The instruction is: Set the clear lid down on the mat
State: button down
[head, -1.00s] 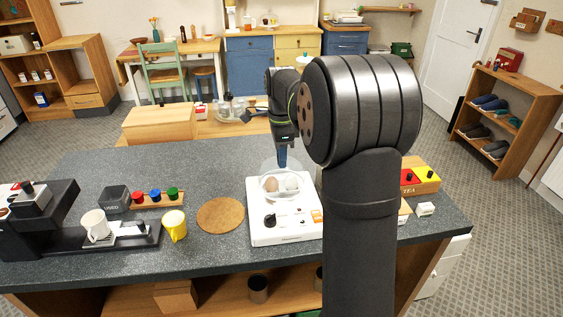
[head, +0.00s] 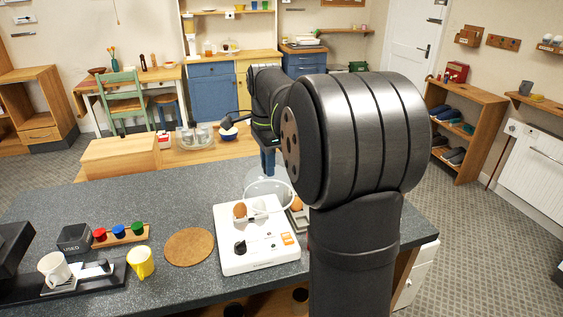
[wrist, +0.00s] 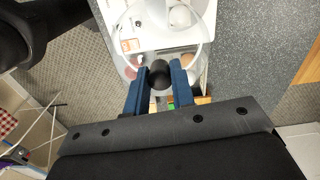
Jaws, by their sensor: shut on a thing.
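My gripper (head: 268,162) is shut on the dark knob of the clear lid (head: 264,186), a see-through dome. The head view shows the lid raised, over the back part of the white egg cooker (head: 232,262). In the wrist view the blue fingertips (wrist: 160,76) pinch the knob from both sides, and the lid's round rim (wrist: 207,42) spreads out beyond them. The mat (head: 189,247) is a round brown cork disc lying flat and bare on the dark counter, left of the cooker. My arm hides part of the counter on the right.
A brown egg (head: 240,210) and a pale egg sit on the cooker. A yellow mug (head: 140,262) stands left of the mat. The counter behind the mat is clear.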

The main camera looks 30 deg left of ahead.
jog(key=s+a+f+n, duration=0.2)
jog(key=s+a, duration=0.6)
jog(key=a, duration=0.1)
jog(key=s+a+f+n, duration=0.3)
jog(key=s+a, duration=0.5)
jog(key=a, duration=0.1)
notch_tip(320, 180, down, 8)
jog(key=shift+d+r, duration=0.2)
jog(key=shift+f, duration=0.5)
dwell(1.0)
jog(key=c, duration=1.1)
grip_release()
jog(key=shift+c, duration=0.2)
jog(key=shift+o, duration=0.4)
jog(key=o, duration=0.4)
jog(key=shift+r, duration=0.1)
